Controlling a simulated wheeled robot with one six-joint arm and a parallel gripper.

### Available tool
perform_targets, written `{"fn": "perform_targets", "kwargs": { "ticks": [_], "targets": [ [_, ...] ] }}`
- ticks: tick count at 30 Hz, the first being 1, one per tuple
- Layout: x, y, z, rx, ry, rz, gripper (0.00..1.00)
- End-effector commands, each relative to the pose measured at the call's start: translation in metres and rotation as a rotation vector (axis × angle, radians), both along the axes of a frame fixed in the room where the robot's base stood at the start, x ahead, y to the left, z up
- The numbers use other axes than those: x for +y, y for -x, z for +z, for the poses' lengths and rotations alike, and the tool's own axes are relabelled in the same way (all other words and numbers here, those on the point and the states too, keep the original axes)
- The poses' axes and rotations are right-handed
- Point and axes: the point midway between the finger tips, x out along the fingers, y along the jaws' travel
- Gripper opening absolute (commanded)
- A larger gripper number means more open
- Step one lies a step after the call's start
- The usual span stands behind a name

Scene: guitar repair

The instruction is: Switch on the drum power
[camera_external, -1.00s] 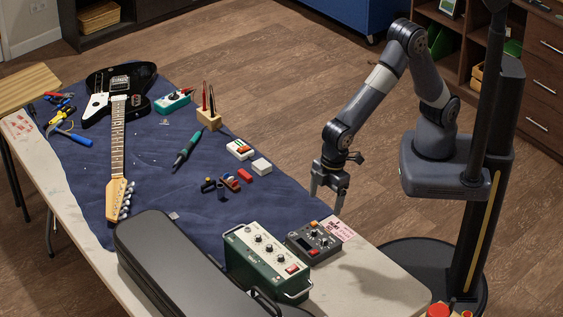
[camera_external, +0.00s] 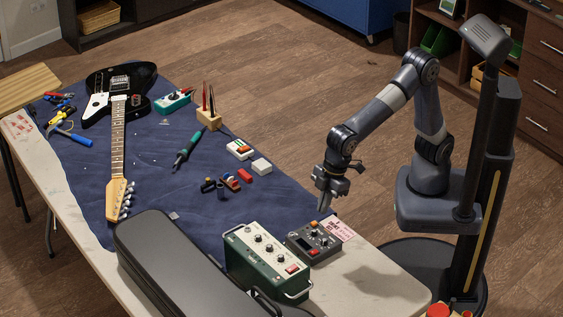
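A small dark grey box with knobs and coloured buttons (camera_external: 322,240), which looks like the drum unit, sits at the table's right edge. It has an orange knob or button at its back and a red part at its front; their settings are too small to read. My gripper (camera_external: 324,205) hangs above and behind this box, near the table's back edge, apart from it and pointing down. Its fingers overlap from this side, so I cannot tell whether they are open or shut. I see nothing held in it.
A green-sided box with knobs and a red switch (camera_external: 262,262) stands close left of the grey box. A pink-and-white paper (camera_external: 339,230) lies just right of it. A black case (camera_external: 185,262) and a guitar (camera_external: 118,135) lie on the table. The table's right corner (camera_external: 385,280) is bare.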

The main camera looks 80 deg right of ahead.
Motion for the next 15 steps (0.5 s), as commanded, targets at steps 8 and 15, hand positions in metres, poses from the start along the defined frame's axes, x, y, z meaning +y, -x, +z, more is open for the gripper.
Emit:
{"fn": "perform_targets", "kwargs": {
  "ticks": [8, 15],
  "targets": [
    [-0.0049, 0.0054, -0.0161, -0.033, -0.035, -0.007, 0.00],
    [-0.0099, 0.0103, -0.0163, -0.050, -0.052, -0.012, 0.00]
  ]
}}
